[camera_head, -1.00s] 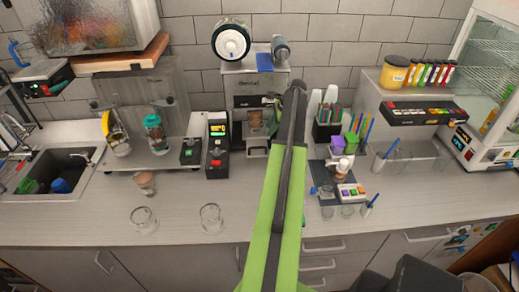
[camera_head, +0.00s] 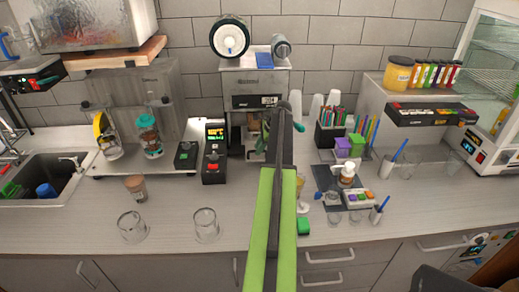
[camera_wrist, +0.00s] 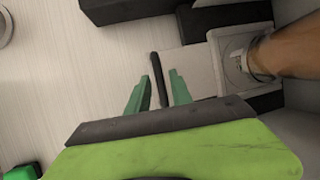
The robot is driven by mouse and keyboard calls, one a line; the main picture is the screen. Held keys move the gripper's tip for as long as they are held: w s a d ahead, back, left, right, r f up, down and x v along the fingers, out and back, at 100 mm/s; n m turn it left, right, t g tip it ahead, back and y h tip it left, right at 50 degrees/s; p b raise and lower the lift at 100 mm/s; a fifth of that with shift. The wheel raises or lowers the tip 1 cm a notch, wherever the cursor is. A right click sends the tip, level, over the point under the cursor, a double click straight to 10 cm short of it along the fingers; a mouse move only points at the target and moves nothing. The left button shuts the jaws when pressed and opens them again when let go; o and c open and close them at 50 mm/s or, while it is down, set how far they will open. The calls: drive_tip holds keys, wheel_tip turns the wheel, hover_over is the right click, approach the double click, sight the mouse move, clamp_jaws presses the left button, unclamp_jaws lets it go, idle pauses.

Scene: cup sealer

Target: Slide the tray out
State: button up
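The cup sealer (camera_head: 254,85) stands at the back centre of the counter, with a film roll (camera_head: 231,37) on top. In the wrist view its light grey tray (camera_wrist: 190,66) carries a round holder, and a brownish cup (camera_wrist: 292,48) stands in it. A thin black handle bar (camera_wrist: 158,80) is at the tray's near end. My gripper (camera_wrist: 159,76) has its green fingers apart, one on each side of the bar, with gaps showing. In the head view my arm hides most of the tray and handle.
A black control box with a red button (camera_head: 213,163) stands left of the sealer. Two empty glasses (camera_head: 132,227) and a small brown cup (camera_head: 135,188) are at front left. A green block (camera_head: 303,225) and a stemmed glass (camera_head: 301,193) are near my arm's right side.

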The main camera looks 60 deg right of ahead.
clamp_jaws()
idle(1.1)
